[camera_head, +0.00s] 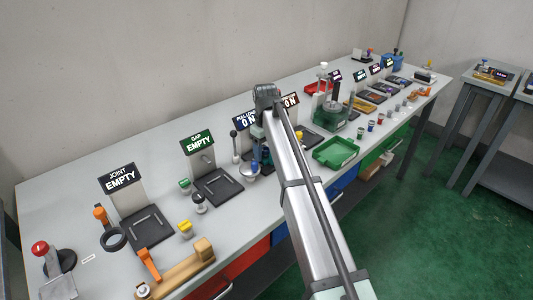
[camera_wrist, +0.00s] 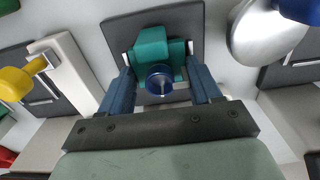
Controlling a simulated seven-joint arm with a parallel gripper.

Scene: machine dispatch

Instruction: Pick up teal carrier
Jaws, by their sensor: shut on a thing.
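In the wrist view, the teal carrier (camera_wrist: 152,43) is a blocky piece with a round dark-blue knob (camera_wrist: 159,79) at its near side. It is over a dark square plate (camera_wrist: 115,33); I cannot tell whether it touches the plate. My gripper (camera_wrist: 159,57) has its two blue fingers on either side of the carrier and is shut on it. In the head view, my arm covers much of this spot, and the carrier cannot be clearly made out there.
In the wrist view, a silver disc with a blue top (camera_wrist: 262,35) stands close on the right, and a yellow knob (camera_wrist: 15,84) is at the left. In the head view, a green tray (camera_head: 336,152) lies right of my arm. Signed stations line the bench (camera_head: 85,165).

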